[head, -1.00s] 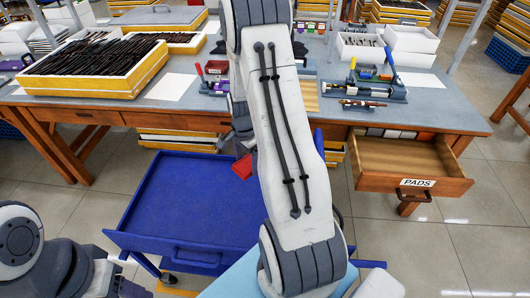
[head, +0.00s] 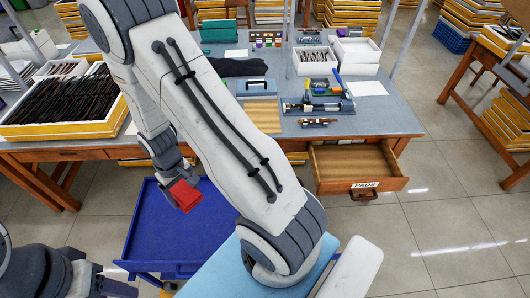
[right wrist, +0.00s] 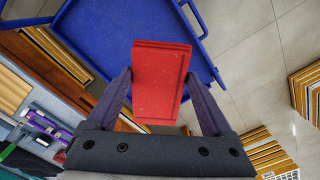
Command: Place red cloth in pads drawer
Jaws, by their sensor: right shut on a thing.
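The red cloth (head: 186,195) is a folded flat rectangle held in my right gripper (head: 178,182), above the blue cart. In the right wrist view the red cloth (right wrist: 161,82) sits between the two fingers of the gripper (right wrist: 160,92), which are shut on it. The pads drawer (head: 378,186) is pulled out from the table at the right, with a "PADS" label on its front. Its visible wooden floor looks bare; the back is shaded under the tabletop. The cloth is well left of the drawer.
The blue cart (head: 148,240) stands below the cloth, in front of the table (head: 385,118). The tabletop holds a yellow-edged tray (head: 50,128) of dark frames and a tool fixture (head: 318,106). My right arm crosses the middle. Floor right of the drawer is clear.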

